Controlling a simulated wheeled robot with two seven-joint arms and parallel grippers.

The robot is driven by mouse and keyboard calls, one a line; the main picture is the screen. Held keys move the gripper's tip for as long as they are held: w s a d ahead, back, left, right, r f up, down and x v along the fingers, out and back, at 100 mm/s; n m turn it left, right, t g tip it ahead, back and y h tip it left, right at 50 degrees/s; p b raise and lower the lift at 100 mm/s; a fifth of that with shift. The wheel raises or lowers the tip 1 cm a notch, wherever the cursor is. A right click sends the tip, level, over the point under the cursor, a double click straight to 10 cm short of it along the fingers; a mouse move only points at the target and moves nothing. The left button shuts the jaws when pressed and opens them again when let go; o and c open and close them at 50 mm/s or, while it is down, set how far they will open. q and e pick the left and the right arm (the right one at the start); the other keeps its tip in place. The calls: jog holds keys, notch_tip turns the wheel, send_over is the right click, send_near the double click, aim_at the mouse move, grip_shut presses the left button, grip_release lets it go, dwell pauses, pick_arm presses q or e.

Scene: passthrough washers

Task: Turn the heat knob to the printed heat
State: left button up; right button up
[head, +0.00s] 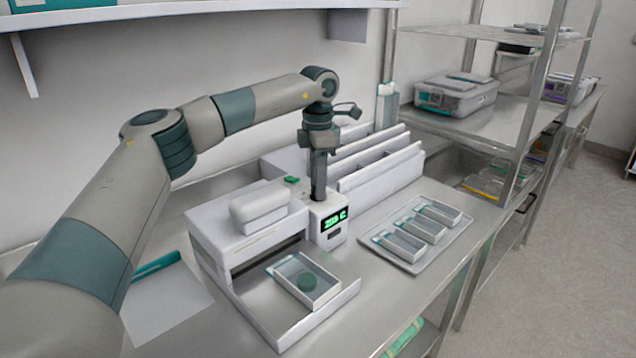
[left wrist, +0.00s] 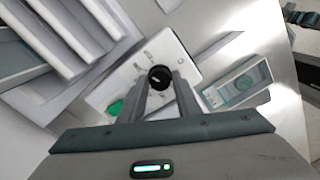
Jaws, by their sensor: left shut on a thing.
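The heat knob (left wrist: 159,77) is a round black knob with a light pointer line on top of a white control box. In the left wrist view my left gripper (left wrist: 160,88) has its fingers closed around it. In the head view my left gripper (head: 318,196) points straight down on the box and hides the knob. The box's front display (head: 335,219) glows green; its digits look like a number near 200 followed by C, but they are blurred. The printed marks around the knob are too small to read. My right gripper does not show.
The white sealing machine (head: 218,227) stands left of the box, with an open tray (head: 305,280) in front. A flat tray (head: 378,238) with several small packs lies to the right. White upright dividers (head: 380,170) stand behind. The front right of the table is clear.

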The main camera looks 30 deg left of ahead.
pick_arm(q)
jog(key=shift+n, duration=1.4)
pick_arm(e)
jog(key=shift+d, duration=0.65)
pick_arm(q)
jog(key=shift+r, duration=0.1)
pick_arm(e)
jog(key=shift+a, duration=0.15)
pick_arm(q)
jog(key=o, duration=1)
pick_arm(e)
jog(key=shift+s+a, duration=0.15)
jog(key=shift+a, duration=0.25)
pick_arm(q)
jog(key=shift+r, duration=0.1)
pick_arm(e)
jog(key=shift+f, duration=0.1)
